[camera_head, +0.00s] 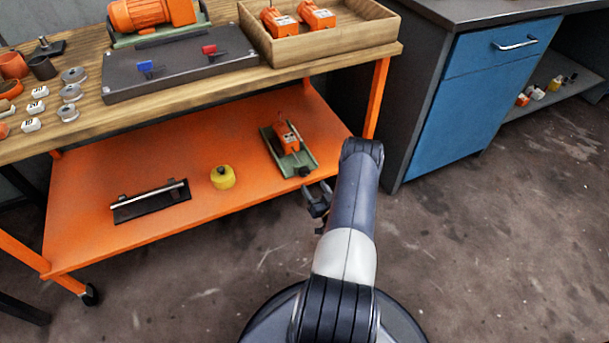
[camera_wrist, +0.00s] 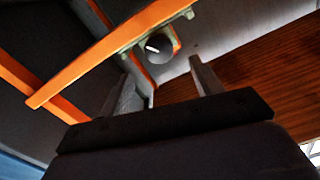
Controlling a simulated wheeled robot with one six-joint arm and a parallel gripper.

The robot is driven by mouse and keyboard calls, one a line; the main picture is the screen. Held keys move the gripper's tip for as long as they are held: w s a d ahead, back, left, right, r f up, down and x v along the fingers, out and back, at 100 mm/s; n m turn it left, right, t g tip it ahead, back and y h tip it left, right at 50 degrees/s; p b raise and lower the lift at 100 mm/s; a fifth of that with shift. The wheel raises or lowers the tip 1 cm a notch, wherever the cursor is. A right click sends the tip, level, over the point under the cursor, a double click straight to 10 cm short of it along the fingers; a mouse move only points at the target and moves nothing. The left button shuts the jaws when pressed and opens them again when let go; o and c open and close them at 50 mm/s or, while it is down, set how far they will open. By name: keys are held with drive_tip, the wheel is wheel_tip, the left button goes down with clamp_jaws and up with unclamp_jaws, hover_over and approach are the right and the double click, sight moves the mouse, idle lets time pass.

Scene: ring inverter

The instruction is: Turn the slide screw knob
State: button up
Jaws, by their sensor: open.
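A dark round knob (camera_wrist: 157,47) with a white mark on its face shows in the wrist view, at the end of a green base (camera_wrist: 187,13). Some orange shows behind it. In the head view the green base (camera_head: 299,165) carries an orange unit (camera_head: 286,136) on the right part of the lower shelf. The knob at its near end is too small to make out clearly there. My gripper (camera_head: 318,203) is open and empty just off the shelf's front edge, near that end. In the wrist view the fingers of my gripper (camera_wrist: 168,82) stand apart, with the knob beyond and between them.
The orange lower shelf (camera_head: 90,205) also holds a yellow round part (camera_head: 222,177) and a dark rail piece (camera_head: 150,202). The wooden tabletop (camera_head: 85,130) overhangs above. A blue cabinet (camera_head: 480,95) stands at the right. Floor in front is clear.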

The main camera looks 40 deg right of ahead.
sight(306, 173)
drive_tip(key=b+x, duration=0.1)
drive_tip(key=x, duration=0.6)
drive_tip(key=shift+w, duration=0.2)
drive_tip(key=shift+c, duration=0.4)
drive_tip(key=c, duration=0.9)
